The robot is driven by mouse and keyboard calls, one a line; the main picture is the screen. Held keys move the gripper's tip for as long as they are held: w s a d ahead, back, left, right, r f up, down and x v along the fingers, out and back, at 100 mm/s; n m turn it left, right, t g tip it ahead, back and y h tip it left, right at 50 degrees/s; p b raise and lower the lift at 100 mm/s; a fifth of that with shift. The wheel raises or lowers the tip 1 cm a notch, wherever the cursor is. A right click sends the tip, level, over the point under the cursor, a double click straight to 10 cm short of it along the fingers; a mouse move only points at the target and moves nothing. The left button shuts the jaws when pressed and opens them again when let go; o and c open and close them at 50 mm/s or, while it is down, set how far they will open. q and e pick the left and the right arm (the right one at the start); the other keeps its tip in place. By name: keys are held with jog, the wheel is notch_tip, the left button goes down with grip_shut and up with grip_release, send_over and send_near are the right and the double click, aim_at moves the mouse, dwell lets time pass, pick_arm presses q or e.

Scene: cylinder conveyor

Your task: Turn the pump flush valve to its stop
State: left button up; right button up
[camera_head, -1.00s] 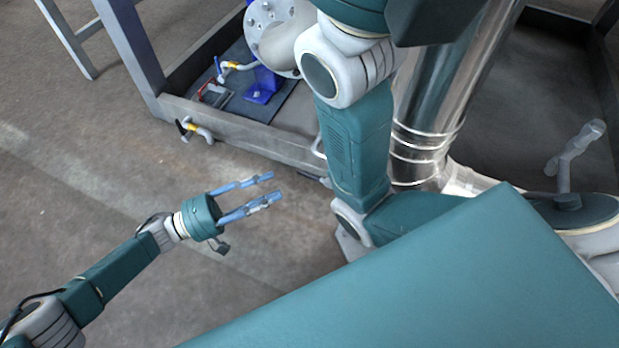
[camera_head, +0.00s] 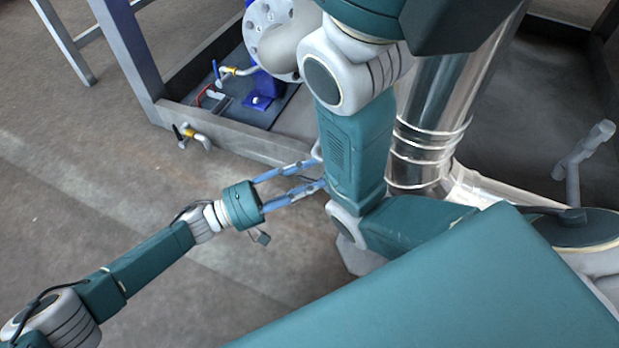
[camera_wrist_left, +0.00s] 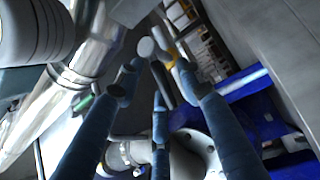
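Two small bent pipe fittings with yellow bands show in the head view; I cannot tell for certain which is the pump flush valve. One fitting (camera_head: 238,71) has an upright blue handle and is beside the blue pump bracket (camera_head: 264,89). The other fitting (camera_head: 197,137) has a dark handle and sticks out from the frame's front edge. My left gripper (camera_head: 321,174) is open, its blue fingers apart, to the right of both fittings. In the left wrist view a yellow-banded pipe (camera_wrist_left: 172,56) shows beyond the open fingers. My right gripper is not in view.
A grey metal frame (camera_head: 228,134) surrounds the pump area. A shiny steel pipe (camera_head: 432,105) stands to its right. My own arm link hangs close to the left fingertips and hides part of the frame. The floor at left is clear.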

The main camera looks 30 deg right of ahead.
pick_arm(q)
grip_shut()
jog(key=shift+f+n+b, duration=0.3)
jog(key=shift+f+b, duration=0.1)
jog(key=shift+b, duration=0.35)
jog(key=shift+s+d+f+n+t+h+b, duration=0.1)
jog(key=shift+f+n+t+h+b, duration=0.45)
jog(key=shift+n+b, duration=0.7)
jog(key=shift+s+f+n+t+h+b, duration=0.1)
jog(key=shift+f+n+t+h+b, duration=0.15)
jog(key=shift+n+t+h+b, duration=0.95)
jog(key=shift+d+f+n+t+h+b, duration=0.1)
jog(key=shift+f+n+t+h+b, duration=0.3)
jog(key=shift+n+b, duration=0.9)
jog(key=shift+o, duration=0.2)
grip_release()
